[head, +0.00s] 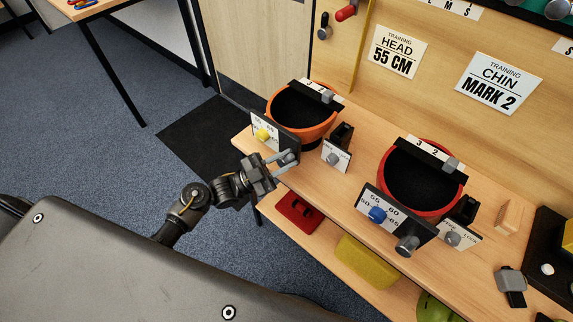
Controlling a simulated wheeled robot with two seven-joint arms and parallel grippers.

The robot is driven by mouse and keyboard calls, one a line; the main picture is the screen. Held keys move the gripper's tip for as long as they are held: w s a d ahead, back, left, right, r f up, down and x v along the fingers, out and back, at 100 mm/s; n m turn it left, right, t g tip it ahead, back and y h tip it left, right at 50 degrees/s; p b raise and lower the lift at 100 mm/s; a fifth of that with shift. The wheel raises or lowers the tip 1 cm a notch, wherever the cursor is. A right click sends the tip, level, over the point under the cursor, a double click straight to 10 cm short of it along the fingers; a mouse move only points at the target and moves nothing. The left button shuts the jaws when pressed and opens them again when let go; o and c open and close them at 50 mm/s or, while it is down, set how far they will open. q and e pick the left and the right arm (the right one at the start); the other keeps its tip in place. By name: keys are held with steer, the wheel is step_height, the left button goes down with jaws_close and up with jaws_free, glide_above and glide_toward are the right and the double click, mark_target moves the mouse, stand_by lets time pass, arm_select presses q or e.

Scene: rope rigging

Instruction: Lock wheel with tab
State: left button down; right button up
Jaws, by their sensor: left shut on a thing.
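An orange helmet (304,132) stands open side up at the left of the wooden bench. Its front dial plate (262,136) carries a yellow pointer (262,134) and a grey wheel (288,157) low on its right. My left gripper (285,162) is shut on the grey wheel, its fingers partly covering it. A small white lock plate with a grey tab (333,158) stands just right of the wheel, apart from my gripper. A red helmet (424,178) to the right has a blue pointer (377,214), a larger grey wheel (407,244) and its own lock tab (453,239). My right gripper is out of view.
A shelf below the bench holds a red item (299,213), a yellow block (366,262) and a green round thing (437,308). A wooden wedge (508,216) and a grey buckle (510,281) lie at the right. A signed wooden wall stands behind the bench.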

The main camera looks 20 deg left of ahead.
arm_select(q)
steer(key=n+t, duration=0.2)
steer(key=n, duration=0.1)
steer(key=a+n+t+y, duration=0.1)
steer(key=n+t, duration=0.1)
steer(key=n, duration=0.1)
steer(key=shift+w+r, duration=0.2)
steer(key=shift+w+a+n+t+y, duration=0.1)
steer(key=shift+a+n+t+y, duration=0.1)
steer(key=shift+n+t+y, duration=0.5)
steer(key=shift+a+n+t+y, duration=0.15)
steer(key=shift+n+t+y, duration=0.25)
steer(key=shift+n, duration=0.6)
steer(key=shift+t, duration=0.3)
steer(key=c, duration=1.3)
jaws_free()
